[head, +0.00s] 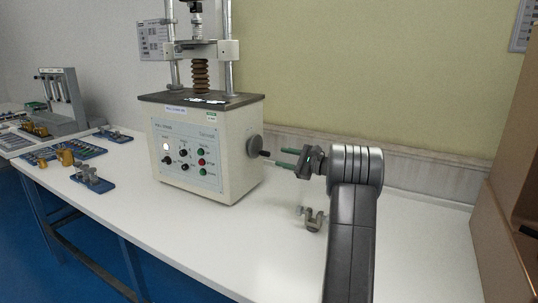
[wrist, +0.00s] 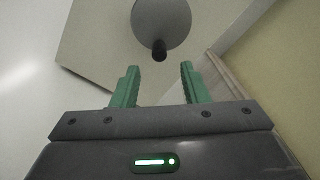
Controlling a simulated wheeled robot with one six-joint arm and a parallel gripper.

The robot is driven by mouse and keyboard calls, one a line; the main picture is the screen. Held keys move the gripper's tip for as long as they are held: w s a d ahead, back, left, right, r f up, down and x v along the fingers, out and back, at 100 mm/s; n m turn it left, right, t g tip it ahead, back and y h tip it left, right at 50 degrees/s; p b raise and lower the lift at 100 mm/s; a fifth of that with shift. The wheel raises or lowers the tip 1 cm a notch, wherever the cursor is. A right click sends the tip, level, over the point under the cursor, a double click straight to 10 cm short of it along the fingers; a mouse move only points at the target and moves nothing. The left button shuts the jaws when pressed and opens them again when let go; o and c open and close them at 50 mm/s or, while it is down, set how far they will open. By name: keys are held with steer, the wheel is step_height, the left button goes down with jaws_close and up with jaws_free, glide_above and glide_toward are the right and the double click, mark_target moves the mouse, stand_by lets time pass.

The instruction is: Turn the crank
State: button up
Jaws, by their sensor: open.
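The crank is a grey round disc (head: 254,146) on the right side of the cream tester, with a short dark handle (head: 265,154) sticking out. In the wrist view the disc (wrist: 161,22) is at the top centre, and its handle (wrist: 159,50) points toward me from the lower rim. My gripper (head: 279,157) has green fingers and reaches left toward the handle. In the wrist view my gripper (wrist: 158,70) is open and empty. The handle end lines up with the gap, just beyond the fingertips, and appears untouched.
The tester (head: 205,150) stands on a white table (head: 240,245). A small metal clamp-like part (head: 312,218) lies below my gripper. Blue trays with parts (head: 92,179) are at the left. A brown box (head: 505,200) stands at the right edge. The wall is close behind.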

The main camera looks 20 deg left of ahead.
mark_target(268, 154)
steer(key=a, duration=0.7)
steer(key=shift+w, duration=0.4)
jaws_close()
